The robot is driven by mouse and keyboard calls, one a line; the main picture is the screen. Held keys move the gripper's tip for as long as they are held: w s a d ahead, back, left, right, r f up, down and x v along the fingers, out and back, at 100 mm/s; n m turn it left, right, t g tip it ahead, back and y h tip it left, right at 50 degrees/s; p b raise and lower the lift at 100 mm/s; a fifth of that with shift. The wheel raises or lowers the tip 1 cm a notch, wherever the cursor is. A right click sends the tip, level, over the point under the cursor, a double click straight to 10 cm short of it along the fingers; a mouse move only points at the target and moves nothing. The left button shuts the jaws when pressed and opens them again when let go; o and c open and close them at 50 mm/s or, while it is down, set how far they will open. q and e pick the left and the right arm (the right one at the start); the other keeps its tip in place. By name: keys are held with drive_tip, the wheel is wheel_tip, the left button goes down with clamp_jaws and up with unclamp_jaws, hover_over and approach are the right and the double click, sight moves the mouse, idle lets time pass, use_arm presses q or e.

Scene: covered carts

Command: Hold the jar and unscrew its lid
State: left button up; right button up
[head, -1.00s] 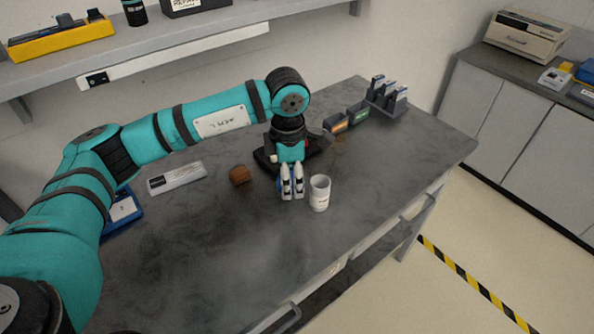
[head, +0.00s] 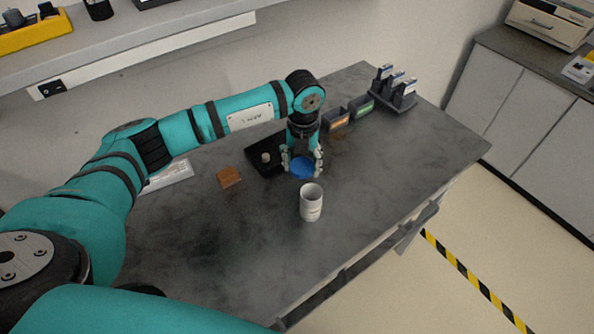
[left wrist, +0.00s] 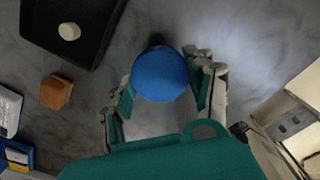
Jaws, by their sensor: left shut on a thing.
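A round blue lid (head: 303,168) is between the two fingers of my left gripper (head: 302,163), above the dark bench. It also shows in the left wrist view (left wrist: 160,73), with the gripper's fingers on both sides (left wrist: 165,95). A light grey surface lies just below it there; I cannot tell whether it is a jar body. A white, labelled, open-topped jar or cup (head: 311,203) stands upright on the bench, in front of and apart from the left gripper. No lid is on it. My right gripper is not in view.
A black tray (left wrist: 91,37) with a small pale round piece (left wrist: 69,31) lies left of the gripper. A brown block (head: 229,177) sits farther left. Small bins (head: 360,106) and a rack (head: 396,88) stand behind right. The right bench area is clear.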

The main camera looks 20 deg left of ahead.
sight(302, 184)
use_arm(q)
wheel_tip(302, 184, down, 3)
drive_tip(key=shift+r, duration=0.15)
wheel_tip(302, 184, down, 3)
drive_tip(key=shift+p, duration=0.65)
drive_tip(key=shift+w, duration=0.1)
drive_tip(key=shift+f, duration=0.3)
drive_tip(key=o, duration=1.3)
drive_tip(key=shift+r, duration=0.1)
drive_tip(key=shift+r, duration=0.1)
